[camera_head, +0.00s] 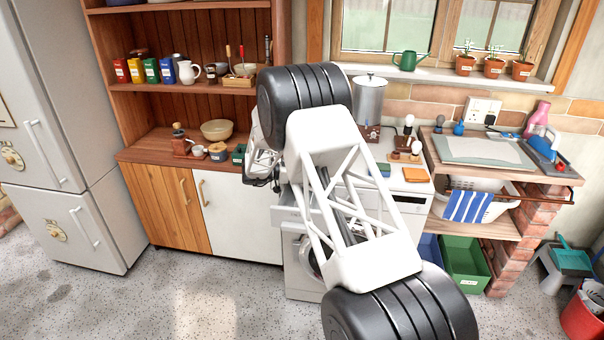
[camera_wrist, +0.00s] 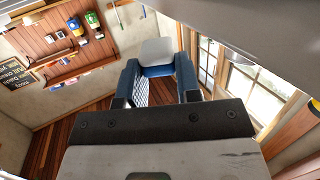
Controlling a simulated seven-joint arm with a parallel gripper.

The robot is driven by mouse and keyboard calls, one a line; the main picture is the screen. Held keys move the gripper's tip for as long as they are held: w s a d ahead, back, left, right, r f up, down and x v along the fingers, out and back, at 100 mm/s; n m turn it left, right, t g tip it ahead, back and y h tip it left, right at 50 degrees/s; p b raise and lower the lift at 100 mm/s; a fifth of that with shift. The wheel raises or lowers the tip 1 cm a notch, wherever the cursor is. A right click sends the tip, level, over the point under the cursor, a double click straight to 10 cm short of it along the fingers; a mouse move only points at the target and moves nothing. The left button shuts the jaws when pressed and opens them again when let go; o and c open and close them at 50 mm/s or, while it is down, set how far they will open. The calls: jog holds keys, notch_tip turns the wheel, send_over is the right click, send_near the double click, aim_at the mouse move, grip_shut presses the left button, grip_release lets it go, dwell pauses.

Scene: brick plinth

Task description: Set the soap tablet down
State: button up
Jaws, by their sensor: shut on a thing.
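The soap tablet (camera_wrist: 157,52) shows in the wrist view as a pale, rounded block with a blue lower part. My gripper (camera_wrist: 159,76) is shut on it, one blue-grey finger on each side, and it sticks out past the fingertips. No supporting surface shows directly beneath it in that view. In the head view my arm covers the middle of the scene. The soap tablet cannot be made out there, and the fingertips are hidden or too small to tell.
A shelf unit (camera_head: 190,103) with jars, a bowl and a mug stands left of my arm. Right of it, a white worktop (camera_head: 406,186) holds bulbs and a small sponge-like block (camera_head: 384,170). A silver urn (camera_head: 369,101) stands behind.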

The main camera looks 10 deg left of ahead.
jog(key=shift+f, duration=0.3)
jog(key=shift+f, duration=0.65)
jog(key=o, duration=0.9)
jog(key=shift+r, duration=0.2)
jog(key=v, duration=0.8)
jog(key=r+v, duration=0.1)
jog(key=v, duration=0.3)
jog(key=shift+w, duration=0.1)
